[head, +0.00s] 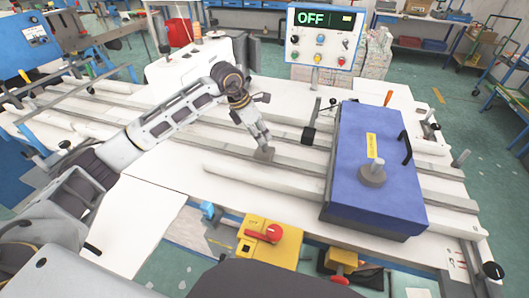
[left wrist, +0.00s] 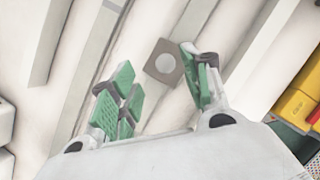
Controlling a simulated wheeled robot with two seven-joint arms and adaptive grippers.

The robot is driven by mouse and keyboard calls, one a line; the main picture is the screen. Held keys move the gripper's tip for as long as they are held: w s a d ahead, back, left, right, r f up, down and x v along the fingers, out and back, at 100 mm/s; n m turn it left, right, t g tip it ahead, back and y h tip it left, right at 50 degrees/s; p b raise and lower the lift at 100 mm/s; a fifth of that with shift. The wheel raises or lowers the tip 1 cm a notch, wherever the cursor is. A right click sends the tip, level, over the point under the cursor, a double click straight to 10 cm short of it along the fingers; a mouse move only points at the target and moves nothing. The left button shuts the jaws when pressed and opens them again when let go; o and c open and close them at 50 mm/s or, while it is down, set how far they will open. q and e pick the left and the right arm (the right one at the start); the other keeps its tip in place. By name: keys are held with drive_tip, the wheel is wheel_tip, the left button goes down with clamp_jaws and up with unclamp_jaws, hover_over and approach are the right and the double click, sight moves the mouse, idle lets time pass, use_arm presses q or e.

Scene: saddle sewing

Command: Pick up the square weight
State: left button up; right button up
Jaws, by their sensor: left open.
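The square weight (head: 264,155) is a small grey-brown block lying among the pale rails of the white table, in the middle of the head view. In the left wrist view the square weight (left wrist: 165,62) shows a lighter round patch on its top. My left gripper (head: 260,140) points down right above it in the head view. In the left wrist view my left gripper (left wrist: 160,88) is open, with green-padded fingers apart and the weight showing between and beyond their tips. I cannot tell whether a finger touches it. My right gripper is not in view.
A blue machine head (head: 375,205) with a round knobbed weight (head: 372,173) on top stands right of my gripper. A control panel (head: 325,37) reading OFF stands behind. A yellow box with a red switch (head: 268,243) is at the front edge. Long rails (head: 290,188) cross the table.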

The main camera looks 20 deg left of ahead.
sight(265, 140)
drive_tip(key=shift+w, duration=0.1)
use_arm(q)
drive_tip(key=shift+d+f, duration=0.4)
drive_tip(key=shift+f, duration=0.45)
drive_tip(key=x, duration=0.2)
drive_tip(key=shift+d+f, duration=0.2)
drive_tip(key=shift+f, duration=0.1)
drive_tip(key=shift+w+d+f, duration=0.1)
drive_tip(key=shift+w+f, duration=0.05)
drive_tip(key=shift+f, duration=0.2)
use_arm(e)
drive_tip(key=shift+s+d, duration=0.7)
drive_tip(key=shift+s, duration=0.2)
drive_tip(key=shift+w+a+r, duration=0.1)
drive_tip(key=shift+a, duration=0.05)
